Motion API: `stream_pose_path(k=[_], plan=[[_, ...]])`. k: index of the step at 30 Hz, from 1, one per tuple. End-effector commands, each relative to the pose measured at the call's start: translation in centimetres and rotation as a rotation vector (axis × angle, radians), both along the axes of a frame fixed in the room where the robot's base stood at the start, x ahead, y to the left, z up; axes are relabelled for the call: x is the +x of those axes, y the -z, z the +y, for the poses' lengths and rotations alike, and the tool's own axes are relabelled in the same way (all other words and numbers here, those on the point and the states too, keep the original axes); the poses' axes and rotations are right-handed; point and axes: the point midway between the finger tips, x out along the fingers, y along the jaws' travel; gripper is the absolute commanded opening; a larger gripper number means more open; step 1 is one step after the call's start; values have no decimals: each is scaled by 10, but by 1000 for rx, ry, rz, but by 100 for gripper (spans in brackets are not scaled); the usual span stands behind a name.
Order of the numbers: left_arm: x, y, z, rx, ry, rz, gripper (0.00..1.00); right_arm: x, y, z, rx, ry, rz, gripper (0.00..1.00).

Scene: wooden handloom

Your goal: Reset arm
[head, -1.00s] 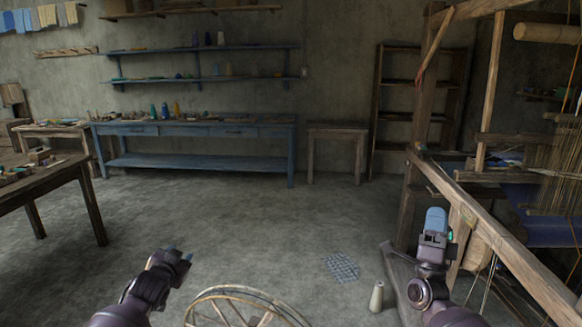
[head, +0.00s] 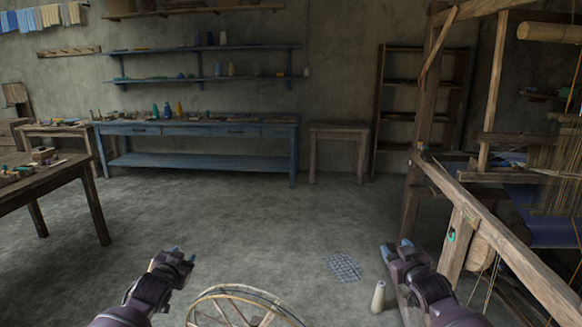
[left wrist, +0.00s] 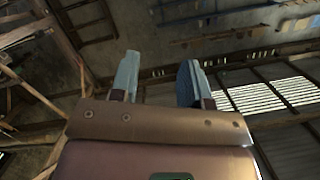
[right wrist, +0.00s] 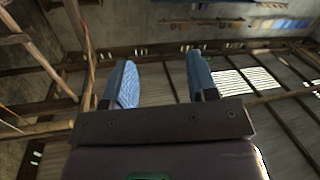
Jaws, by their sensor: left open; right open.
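My right gripper (head: 396,247) is in the lower right of the head view, beside the loom's slanted beam and apart from it as far as I can tell. Its two blue-padded fingers stand apart and empty in the right wrist view (right wrist: 158,85). My left gripper (head: 177,254) is low left of centre in the head view, above the floor. Its fingers are apart with nothing between them in the left wrist view (left wrist: 158,80). Both wrist views look up toward the walls and roof.
The wooden loom (head: 485,224) fills the right side, close to my right arm. A spoked wheel (head: 243,292) stands low in the middle. A pale cone (head: 378,297) and a grid mat (head: 343,268) are on the floor. A blue bench (head: 200,160) stands at the back.

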Motion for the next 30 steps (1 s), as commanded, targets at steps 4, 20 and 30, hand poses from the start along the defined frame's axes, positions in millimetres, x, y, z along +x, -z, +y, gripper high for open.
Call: stream_pose_path(k=[4, 20, 30], plan=[[0, 0, 0, -5, 1, -1, 43, -1, 18, -10, -132, 44, 100, 53], [-118, 105, -7, -70, 1, 126, 43, -121, 129, -7, -116, 43, 262, 53], [-258, 170, -14, -151, -32, 245, 43, -260, 194, 0, -35, 59, 386, 53]])
